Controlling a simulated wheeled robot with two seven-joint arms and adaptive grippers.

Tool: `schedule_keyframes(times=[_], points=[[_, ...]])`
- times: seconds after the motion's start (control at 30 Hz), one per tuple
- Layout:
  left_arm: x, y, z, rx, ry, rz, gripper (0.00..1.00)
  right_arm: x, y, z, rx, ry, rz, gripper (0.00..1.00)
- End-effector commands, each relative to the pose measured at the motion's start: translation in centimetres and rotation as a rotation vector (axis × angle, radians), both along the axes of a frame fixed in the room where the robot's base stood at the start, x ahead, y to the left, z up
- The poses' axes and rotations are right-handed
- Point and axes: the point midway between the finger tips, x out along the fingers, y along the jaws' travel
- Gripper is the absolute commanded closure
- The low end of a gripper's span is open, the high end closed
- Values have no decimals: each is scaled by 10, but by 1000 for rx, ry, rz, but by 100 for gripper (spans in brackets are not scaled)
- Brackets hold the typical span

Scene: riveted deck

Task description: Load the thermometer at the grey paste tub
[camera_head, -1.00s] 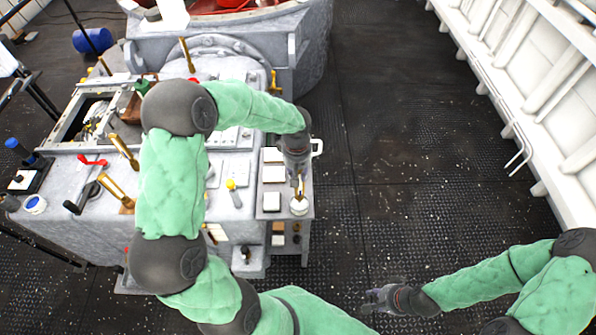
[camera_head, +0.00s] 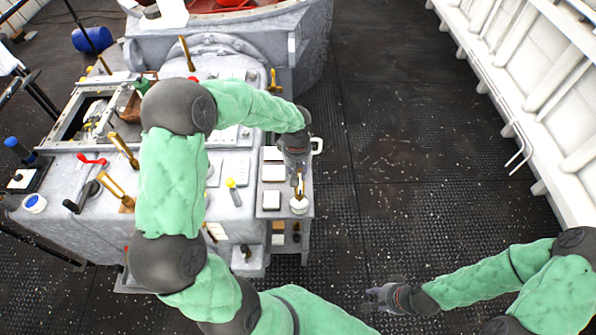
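My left gripper (camera_head: 298,184) points down over the narrow side shelf at the right of the grey machine. It looks shut on a slim brass-coloured piece, which appears to be the thermometer (camera_head: 299,190); the fingers hide most of it. Right below is a small round pale tub (camera_head: 299,205), which looks like the paste tub. The thermometer's lower end is at the tub's top; I cannot tell if it is inside. My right gripper (camera_head: 370,300) is low over the dark deck, apart from everything, its fingers apart and empty.
White square blocks (camera_head: 272,173) sit on the shelf (camera_head: 268,213) left of the tub, and a white mug (camera_head: 317,146) stands behind. A yellow-topped tool (camera_head: 233,192) and brass levers (camera_head: 117,190) are on the machine (camera_head: 165,240). The deck (camera_head: 400,150) to the right is clear.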

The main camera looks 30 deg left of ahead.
Motion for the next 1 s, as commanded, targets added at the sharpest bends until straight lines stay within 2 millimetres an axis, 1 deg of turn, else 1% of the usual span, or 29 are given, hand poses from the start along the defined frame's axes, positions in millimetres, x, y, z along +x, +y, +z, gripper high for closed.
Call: schedule_keyframes(times=[0.57, 1.0], points=[[0, 0, -6, 0, -1, 0, 100, 0, 0, -5, 0, 0, 0, 67], [0, 0, -6, 0, -1, 0, 100, 0, 0, -6, 0, 0, 0, 67]])
